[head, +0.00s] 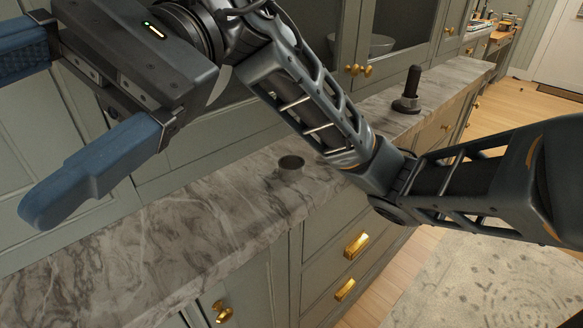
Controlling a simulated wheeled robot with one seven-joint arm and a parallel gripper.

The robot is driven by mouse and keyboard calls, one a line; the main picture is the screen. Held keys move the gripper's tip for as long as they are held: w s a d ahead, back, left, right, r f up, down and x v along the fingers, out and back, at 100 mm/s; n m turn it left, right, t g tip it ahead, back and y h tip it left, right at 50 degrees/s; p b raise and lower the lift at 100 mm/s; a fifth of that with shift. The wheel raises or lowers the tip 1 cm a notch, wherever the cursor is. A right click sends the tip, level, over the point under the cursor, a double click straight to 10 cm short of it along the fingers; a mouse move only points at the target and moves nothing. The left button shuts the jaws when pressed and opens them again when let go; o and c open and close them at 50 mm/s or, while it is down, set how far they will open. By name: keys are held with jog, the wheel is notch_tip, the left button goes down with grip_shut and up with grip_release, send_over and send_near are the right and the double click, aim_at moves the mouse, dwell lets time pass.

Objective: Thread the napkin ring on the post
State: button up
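The napkin ring (291,170) is a small dark grey metal ring. It rests upright like a short cup on the marble counter, near the middle of the head view. The post (411,88) is a dark upright peg on a wide round base, farther along the same counter to the right. My gripper (28,135) is at the upper left with its two blue fingers spread wide and nothing visible between them. It is well apart from the ring, and the tip of its upper finger is cut off by the picture edge.
The marble counter (160,250) is clear between the ring and its left end. Grey cabinets with glass doors stand behind it, with a bowl (375,45) inside. My arm passes between the ring and the post in the view. Wooden items (495,25) sit at the far end.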

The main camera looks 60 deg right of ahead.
jog(key=w+d+f+t+h, duration=0.2)
jog(key=d+f+h, duration=0.2)
jog(key=f, duration=0.1)
jog(key=n+h+b, duration=0.1)
jog(key=h, duration=1.2)
send_near(291, 156)
jog(key=s+a+f, duration=0.1)
jog(key=s+a, duration=0.1)
jog(key=f, duration=0.7)
jog(key=shift+w+d+f, duration=0.2)
jog(key=shift+w+f, duration=0.1)
jog(key=shift+w, duration=0.1)
jog(key=c, duration=1.1)
jog(key=shift+r, duration=0.1)
